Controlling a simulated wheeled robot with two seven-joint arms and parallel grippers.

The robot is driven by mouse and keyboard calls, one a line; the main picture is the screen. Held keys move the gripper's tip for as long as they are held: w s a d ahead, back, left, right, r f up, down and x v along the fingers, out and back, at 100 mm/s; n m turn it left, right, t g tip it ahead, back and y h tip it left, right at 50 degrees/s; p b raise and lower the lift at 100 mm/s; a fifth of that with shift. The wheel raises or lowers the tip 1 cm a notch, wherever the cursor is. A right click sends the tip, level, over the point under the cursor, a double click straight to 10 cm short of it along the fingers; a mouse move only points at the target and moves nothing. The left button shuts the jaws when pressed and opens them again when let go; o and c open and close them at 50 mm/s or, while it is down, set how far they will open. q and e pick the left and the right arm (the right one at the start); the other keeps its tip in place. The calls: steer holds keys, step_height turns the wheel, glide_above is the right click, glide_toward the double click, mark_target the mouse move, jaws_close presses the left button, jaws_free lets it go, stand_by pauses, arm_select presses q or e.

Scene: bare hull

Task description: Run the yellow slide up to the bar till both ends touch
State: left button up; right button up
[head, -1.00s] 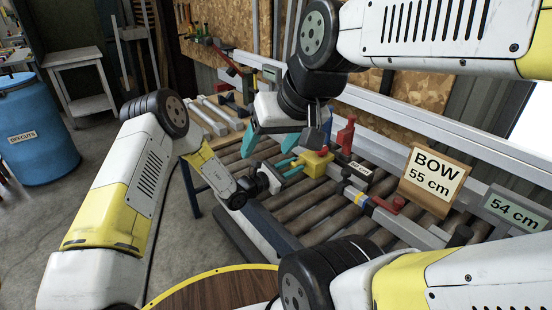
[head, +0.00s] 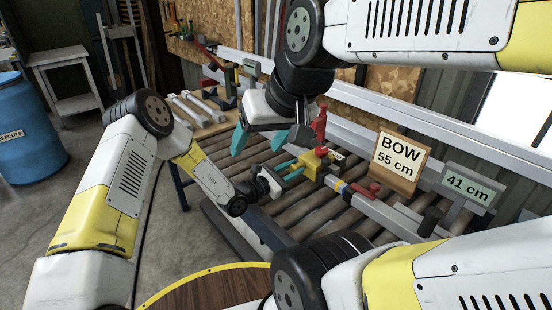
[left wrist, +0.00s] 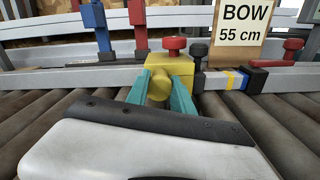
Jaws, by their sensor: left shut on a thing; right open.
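The yellow slide (head: 314,161), a block with a red knob on top, sits on the grey rail above the rollers. My left gripper (head: 290,170) is shut on its round yellow knob; in the left wrist view the teal fingers (left wrist: 160,92) hold that knob (left wrist: 158,86) from both sides. The grey bar (head: 382,213), with blue and yellow bands, lies to the right of the slide. In the left wrist view its near end (left wrist: 214,81) looks very close to the slide; I cannot tell if they touch. My right gripper (head: 270,142) is open and empty above the rollers.
A BOW 55 cm sign (head: 401,160) and a display reading 41 cm (head: 467,184) stand behind the bar. A red clamp (head: 320,122) stands behind the slide. A blue barrel (head: 28,135) is at far left. A round wooden table (head: 210,290) is in front.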

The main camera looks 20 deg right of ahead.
arm_select(q)
steer(key=o, duration=1.1)
steer(key=shift+s, duration=0.15)
steer(key=shift+c, duration=0.2)
steer(key=v, duration=0.7)
steer(key=shift+s+a, duration=0.1)
steer(key=shift+a, duration=0.25)
steer(key=shift+a, duration=0.1)
